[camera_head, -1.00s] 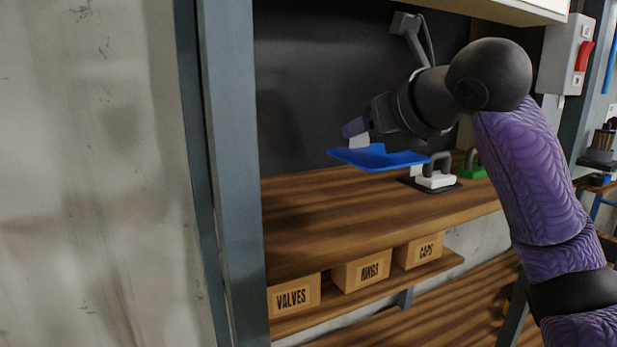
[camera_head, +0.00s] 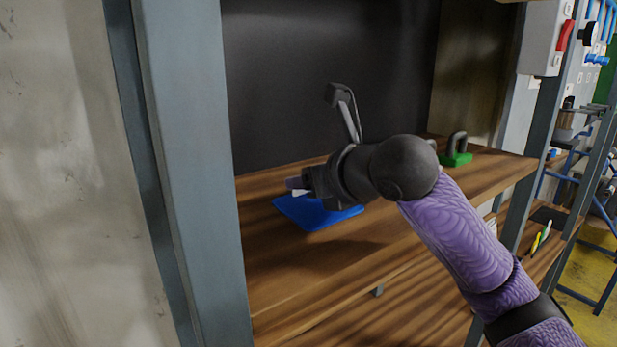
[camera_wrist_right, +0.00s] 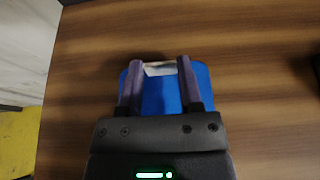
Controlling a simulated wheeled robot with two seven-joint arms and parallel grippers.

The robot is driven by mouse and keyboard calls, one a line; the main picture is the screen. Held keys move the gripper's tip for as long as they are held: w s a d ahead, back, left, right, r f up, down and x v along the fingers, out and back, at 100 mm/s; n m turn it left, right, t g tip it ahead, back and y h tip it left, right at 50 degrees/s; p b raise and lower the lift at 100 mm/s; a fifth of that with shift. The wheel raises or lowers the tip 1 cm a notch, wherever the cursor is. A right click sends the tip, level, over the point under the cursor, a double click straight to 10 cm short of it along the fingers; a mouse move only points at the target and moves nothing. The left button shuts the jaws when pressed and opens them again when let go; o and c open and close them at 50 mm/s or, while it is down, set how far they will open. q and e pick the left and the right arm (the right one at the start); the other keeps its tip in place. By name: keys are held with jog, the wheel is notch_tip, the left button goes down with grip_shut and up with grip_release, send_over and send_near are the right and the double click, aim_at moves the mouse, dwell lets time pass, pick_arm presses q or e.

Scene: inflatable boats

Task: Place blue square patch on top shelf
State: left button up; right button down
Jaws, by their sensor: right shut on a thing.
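The blue square patch (camera_head: 308,213) is held flat over the left part of the wooden top shelf (camera_head: 480,182). A dark shadow lies on the boards in front of it; I cannot tell whether it touches the wood. My right gripper (camera_head: 296,187) is shut on the patch's white grip. In the right wrist view, the two purple fingers (camera_wrist_right: 160,63) stand on either side of the white grip, with the blue patch (camera_wrist_right: 160,96) below them. My gripper body hides part of the patch. My left gripper is not in view.
A green block with a dark handle (camera_head: 456,159) stands at the back right of the shelf. A grey-blue post (camera_head: 195,180) stands close at left, and a dark panel (camera_head: 290,80) is behind. A lower wooden surface (camera_head: 400,305) lies below. Shelf boards between patch and green block look clear.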

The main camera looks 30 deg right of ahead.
jog(key=shift+c, duration=1.3)
grip_release()
jog(key=shift+w+f, duration=0.1)
jog(key=shift+s+r, duration=0.2)
jog(key=shift+s, duration=0.05)
jog(key=b+v, duration=0.3)
jog(key=v, duration=0.8)
jog(key=shift+s+r, duration=0.1)
jog(key=shift+s, duration=0.2)
